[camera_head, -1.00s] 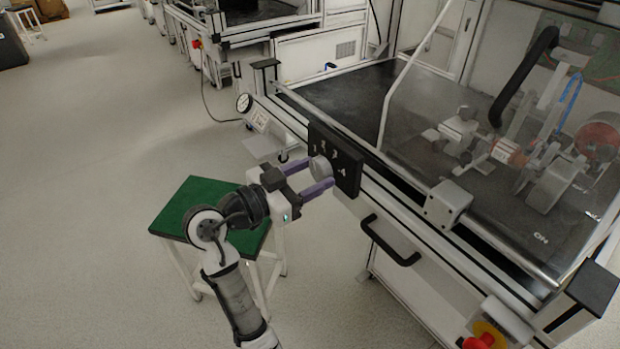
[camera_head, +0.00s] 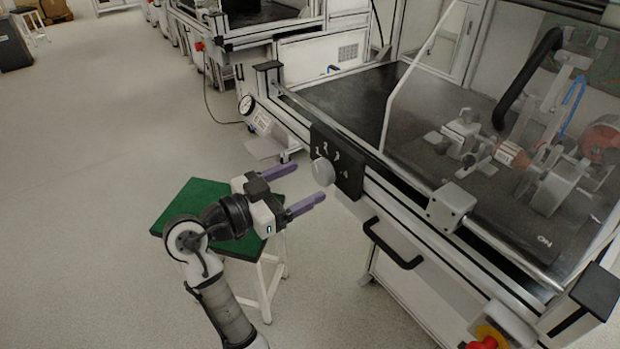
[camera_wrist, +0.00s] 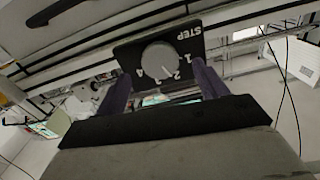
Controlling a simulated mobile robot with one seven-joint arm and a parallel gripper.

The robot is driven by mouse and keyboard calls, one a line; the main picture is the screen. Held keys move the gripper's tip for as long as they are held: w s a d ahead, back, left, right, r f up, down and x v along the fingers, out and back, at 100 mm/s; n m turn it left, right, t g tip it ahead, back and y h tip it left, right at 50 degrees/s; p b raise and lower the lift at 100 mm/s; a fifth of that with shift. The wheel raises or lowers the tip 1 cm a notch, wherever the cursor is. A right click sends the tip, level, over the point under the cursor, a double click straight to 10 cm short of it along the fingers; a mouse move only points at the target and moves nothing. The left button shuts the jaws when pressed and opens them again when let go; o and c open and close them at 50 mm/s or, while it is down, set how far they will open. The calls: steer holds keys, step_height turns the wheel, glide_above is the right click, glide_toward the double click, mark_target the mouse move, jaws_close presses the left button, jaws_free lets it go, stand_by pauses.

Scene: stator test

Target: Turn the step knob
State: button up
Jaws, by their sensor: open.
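The step knob (camera_head: 322,171) is a round grey dial on a black panel (camera_head: 349,181) with white numbers, fixed to the front of the test bench. In the wrist view the knob (camera_wrist: 160,60) sits between the lines of my two fingers, with the word STEP and numbers around it on the panel (camera_wrist: 190,38). Its white pointer mark lies toward the numbers at the lower right, near 2. My gripper (camera_head: 309,186) has its purple fingers spread wide. It is empty and apart from the knob, with the fingertips short of the panel.
A black drawer handle (camera_head: 392,245) is on the bench below the panel. A red emergency button (camera_head: 487,341) is at the lower right. A green-topped stool (camera_head: 190,203) stands under my arm. Open floor lies left.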

steer(key=v, duration=1)
steer(key=shift+s+a+b, duration=0.15)
steer(key=shift+a+b, duration=0.05)
steer(key=shift+b, duration=0.1)
